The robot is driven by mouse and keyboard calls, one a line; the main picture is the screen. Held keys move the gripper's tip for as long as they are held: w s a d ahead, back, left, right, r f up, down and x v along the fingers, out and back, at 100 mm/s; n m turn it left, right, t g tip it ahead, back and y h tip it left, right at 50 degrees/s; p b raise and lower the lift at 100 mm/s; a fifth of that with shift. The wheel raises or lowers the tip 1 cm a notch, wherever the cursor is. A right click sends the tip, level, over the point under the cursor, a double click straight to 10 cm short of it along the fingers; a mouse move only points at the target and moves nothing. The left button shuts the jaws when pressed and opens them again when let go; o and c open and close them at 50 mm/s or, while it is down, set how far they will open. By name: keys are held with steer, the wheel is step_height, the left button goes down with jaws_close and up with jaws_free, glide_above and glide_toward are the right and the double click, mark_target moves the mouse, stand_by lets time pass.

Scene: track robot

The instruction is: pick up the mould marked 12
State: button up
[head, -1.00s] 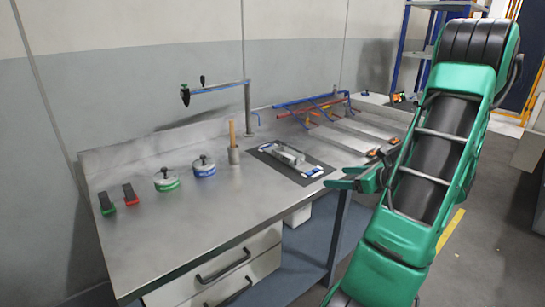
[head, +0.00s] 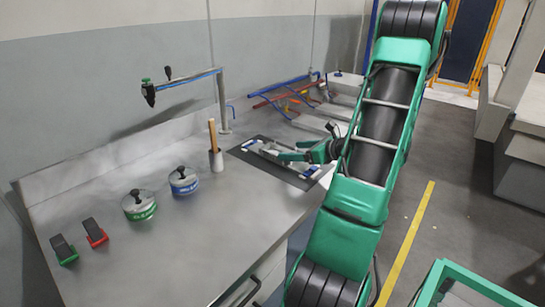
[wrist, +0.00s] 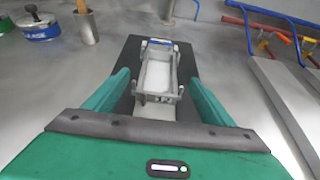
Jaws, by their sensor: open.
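A grey metal mould (wrist: 157,76), an open rectangular box with raised end brackets, lies on a dark mat (head: 302,183) on the bench. It also shows in the head view (head: 266,149), partly hidden by my gripper. No number 12 can be read on it. My gripper (wrist: 160,78) is open and empty. In the wrist view its green fingers stand on either side of the mould, with a gap at each side. In the head view my gripper (head: 282,150) is at the right part of the mould; I cannot tell its exact height above it.
A holder with a wooden-handled tool (head: 215,158), a blue-banded tin (head: 183,181) and a green-banded tin (head: 139,204) stand left of the mat. Blue and red bars (head: 290,93) and metal plates lie behind. A post with an arm (head: 222,100) rises at the back.

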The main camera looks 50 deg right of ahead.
mark_target(278, 151)
steer(key=x, duration=0.3)
steer(key=shift+w+a, duration=0.15)
steer(key=x, duration=0.5)
steer(key=shift+f, duration=0.25)
steer(key=c, duration=1.4)
steer(key=shift+r, duration=0.15)
